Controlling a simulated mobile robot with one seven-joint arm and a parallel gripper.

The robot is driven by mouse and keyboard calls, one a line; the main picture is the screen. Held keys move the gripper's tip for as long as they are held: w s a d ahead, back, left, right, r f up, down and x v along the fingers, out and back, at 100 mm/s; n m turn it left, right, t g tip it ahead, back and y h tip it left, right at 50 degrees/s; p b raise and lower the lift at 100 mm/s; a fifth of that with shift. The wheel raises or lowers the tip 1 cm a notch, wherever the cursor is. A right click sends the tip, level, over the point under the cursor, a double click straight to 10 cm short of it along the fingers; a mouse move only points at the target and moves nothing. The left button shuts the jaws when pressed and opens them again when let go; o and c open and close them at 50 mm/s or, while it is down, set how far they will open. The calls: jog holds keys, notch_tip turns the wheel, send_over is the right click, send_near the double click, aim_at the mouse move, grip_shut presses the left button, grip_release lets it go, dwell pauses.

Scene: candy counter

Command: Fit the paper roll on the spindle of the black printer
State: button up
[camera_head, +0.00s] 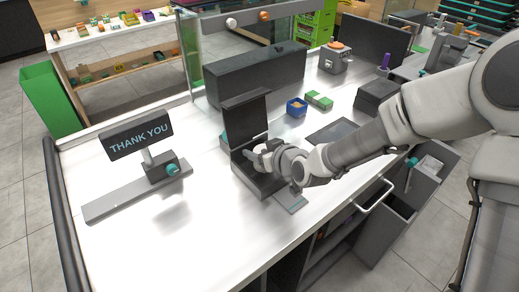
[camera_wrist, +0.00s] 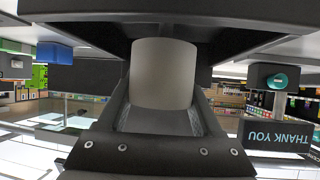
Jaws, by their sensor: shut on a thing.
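The black printer (camera_head: 247,122) stands on the white counter with its lid raised. My gripper (camera_head: 264,152) is at the printer's open body, in front of the lid. In the wrist view my gripper (camera_wrist: 162,105) is shut on the pale grey-white paper roll (camera_wrist: 163,70), which sits across the middle of the picture. Dark printer parts lie above and around the roll. The spindle cannot be made out, and I cannot tell whether the roll touches it. In the head view the roll is mostly hidden by my gripper.
A "THANK YOU" sign (camera_head: 138,137) on a grey base stands to the left. A blue box (camera_head: 296,107) and green blocks (camera_head: 319,100) lie behind to the right. A long dark box (camera_head: 255,75) stands behind the printer.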

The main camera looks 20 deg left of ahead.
jog(key=shift+f+b, duration=1.2)
jog(key=shift+f, duration=0.15)
jog(key=o, duration=1.5)
jog(key=shift+r, duration=0.1)
